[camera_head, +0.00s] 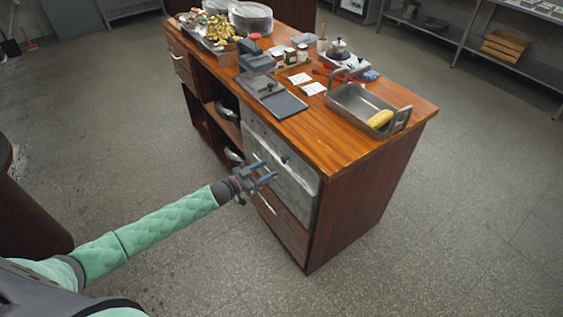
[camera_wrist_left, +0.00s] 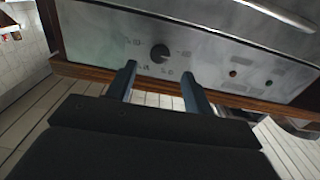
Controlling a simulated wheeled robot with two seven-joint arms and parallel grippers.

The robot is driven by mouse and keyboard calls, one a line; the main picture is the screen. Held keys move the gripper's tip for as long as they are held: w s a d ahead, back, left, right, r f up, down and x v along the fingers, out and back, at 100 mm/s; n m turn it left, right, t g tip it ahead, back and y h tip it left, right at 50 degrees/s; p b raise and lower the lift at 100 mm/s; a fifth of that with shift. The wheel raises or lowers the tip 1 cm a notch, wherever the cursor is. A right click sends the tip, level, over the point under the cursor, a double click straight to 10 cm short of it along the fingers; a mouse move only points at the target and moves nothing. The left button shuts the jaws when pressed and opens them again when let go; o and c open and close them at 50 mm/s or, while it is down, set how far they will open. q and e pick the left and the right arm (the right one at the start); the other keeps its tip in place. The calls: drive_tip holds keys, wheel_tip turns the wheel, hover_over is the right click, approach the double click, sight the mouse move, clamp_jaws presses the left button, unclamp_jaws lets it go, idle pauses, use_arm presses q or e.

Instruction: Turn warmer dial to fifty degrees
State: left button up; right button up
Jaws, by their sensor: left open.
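The warmer (camera_head: 281,160) is a grey metal unit set into the front of the wooden counter. In the left wrist view its panel (camera_wrist_left: 110,40) carries a round black dial (camera_wrist_left: 159,53) with small printed marks around it, too blurred to read fully. My left gripper (camera_head: 266,173) is in front of the warmer; it also shows in the left wrist view (camera_wrist_left: 160,82). Its two fingers are apart with nothing between them. The dial appears just beyond the fingertips, between them in the picture, with no visible contact. The dial is hidden in the head view. My right gripper is not in view.
Orange and green round spots (camera_wrist_left: 233,74) sit right of the dial. Open floor lies around the counter.

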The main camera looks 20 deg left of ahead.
sight(282, 161)
use_arm(q)
drive_tip(key=p+x, duration=0.2)
drive_tip(key=x, duration=0.4)
drive_tip(key=shift+r, duration=0.15)
drive_tip(key=shift+w+d+p, duration=0.3)
drive_tip(key=shift+w+p, duration=0.05)
drive_tip(key=shift+w, duration=0.05)
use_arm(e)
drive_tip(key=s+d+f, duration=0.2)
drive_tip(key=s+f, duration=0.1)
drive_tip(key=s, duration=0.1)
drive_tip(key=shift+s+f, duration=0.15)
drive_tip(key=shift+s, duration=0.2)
use_arm(q)
drive_tip(key=c, duration=1)
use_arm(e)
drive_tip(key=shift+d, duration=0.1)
